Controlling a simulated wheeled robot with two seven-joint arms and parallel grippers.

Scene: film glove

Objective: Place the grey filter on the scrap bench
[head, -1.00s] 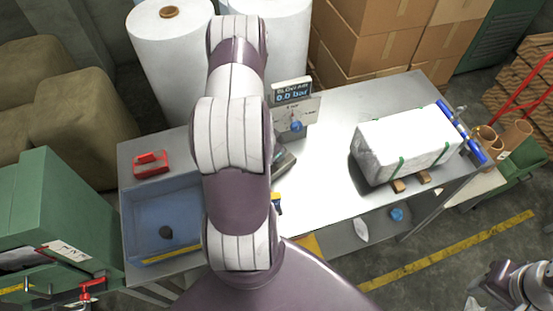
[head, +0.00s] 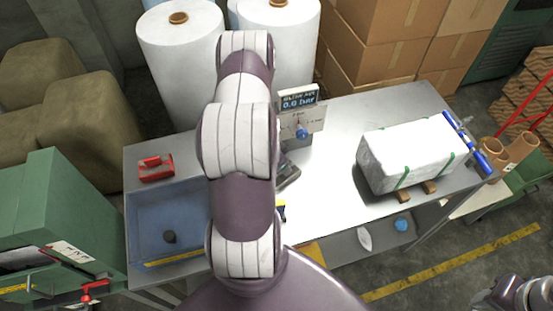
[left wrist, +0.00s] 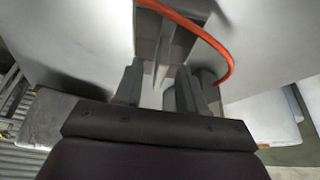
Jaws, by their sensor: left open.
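I cannot tell whether this bench is the scrap bench. My left arm rises through the middle of the head view, and its gripper is hidden there. In the left wrist view my left gripper (left wrist: 158,88) is open, its two dark fingers apart with nothing seen between them. Part of my right arm shows at the bottom right corner, without a clear view of its gripper.
A red tool (head: 156,168) lies behind the tray. A gauge stand (head: 302,125) and a wrapped white block (head: 412,155) occupy the bench. White rolls (head: 180,60) and cartons (head: 390,45) stand behind. An orange hose (left wrist: 222,50) curves near my left fingers.

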